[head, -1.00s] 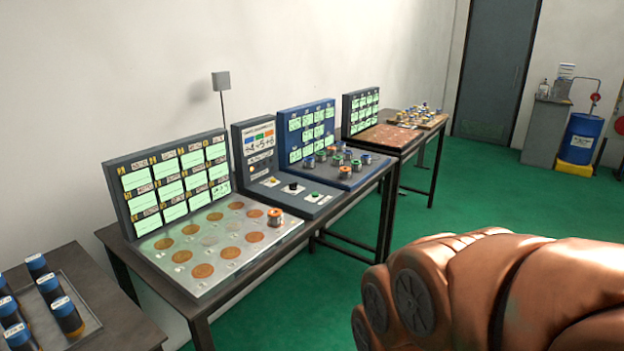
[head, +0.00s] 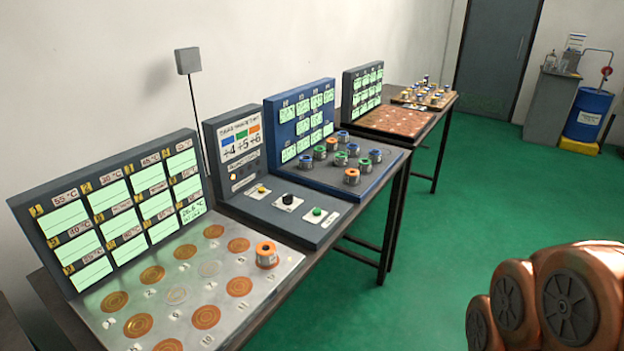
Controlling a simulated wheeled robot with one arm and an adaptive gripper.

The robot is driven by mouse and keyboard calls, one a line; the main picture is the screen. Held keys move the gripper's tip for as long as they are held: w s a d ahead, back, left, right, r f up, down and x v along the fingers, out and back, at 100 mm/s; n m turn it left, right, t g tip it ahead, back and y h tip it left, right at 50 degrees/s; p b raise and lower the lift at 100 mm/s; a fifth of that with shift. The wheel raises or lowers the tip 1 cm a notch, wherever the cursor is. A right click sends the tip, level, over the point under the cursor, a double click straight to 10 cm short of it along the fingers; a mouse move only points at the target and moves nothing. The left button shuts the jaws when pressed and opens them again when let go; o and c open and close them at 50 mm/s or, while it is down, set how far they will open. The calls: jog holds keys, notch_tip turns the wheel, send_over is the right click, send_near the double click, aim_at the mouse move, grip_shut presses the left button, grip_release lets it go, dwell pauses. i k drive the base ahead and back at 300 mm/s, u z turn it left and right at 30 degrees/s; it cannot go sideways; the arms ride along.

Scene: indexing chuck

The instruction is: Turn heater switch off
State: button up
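The panel's labels are too small to read, so I cannot tell which control is the heater switch. Copper-coloured links at the lower right look like my own arm. My gripper is not in view, and nothing touches the panel.
Left of the panel, a metal plate (head: 178,282) with copper discs holds one orange-topped can (head: 266,255). Behind the panel, a dark tray (head: 375,185) holds several cans. A second bench (head: 430,138) stands further off. Green floor (head: 420,260) right of the benches is clear.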

aim_at(287, 200)
jog(key=u, duration=0.1)
jog(key=i, duration=0.7)
jog(key=u, duration=1)
jog(key=i, duration=0.6)
jog(key=u, duration=0.5)
